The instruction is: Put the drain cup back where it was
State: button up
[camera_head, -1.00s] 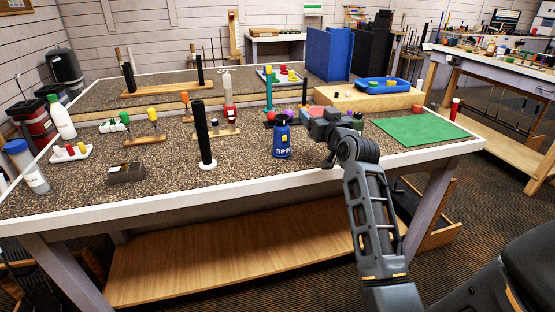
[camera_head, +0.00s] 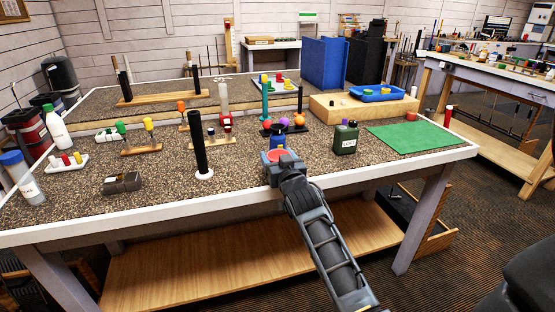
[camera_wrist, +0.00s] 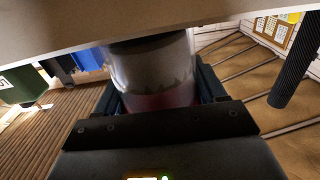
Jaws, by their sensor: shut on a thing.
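My gripper (camera_head: 282,168) is near the front middle of the bench, shut on the drain cup. The cup shows in the head view as a small reddish round shape (camera_head: 284,155) at the gripper's end, partly hidden by it. In the wrist view the cup (camera_wrist: 155,70) is a pale, translucent body, reddish at its lower part in the picture, between the dark jaws (camera_wrist: 158,100). A broad pale surface crosses the top of the wrist view. I cannot tell whether the cup touches the bench.
A blue bottle (camera_head: 278,134) stands just behind the cup. A dark green bottle (camera_head: 345,139) is to the right, beside a green mat (camera_head: 415,135). A tall black post (camera_head: 199,145) stands to the left. Bench top (camera_head: 235,178) between post and gripper is clear.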

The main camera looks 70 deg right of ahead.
jog(key=shift+f, duration=0.2)
jog(key=shift+f, duration=0.15)
jog(key=o, duration=1.1)
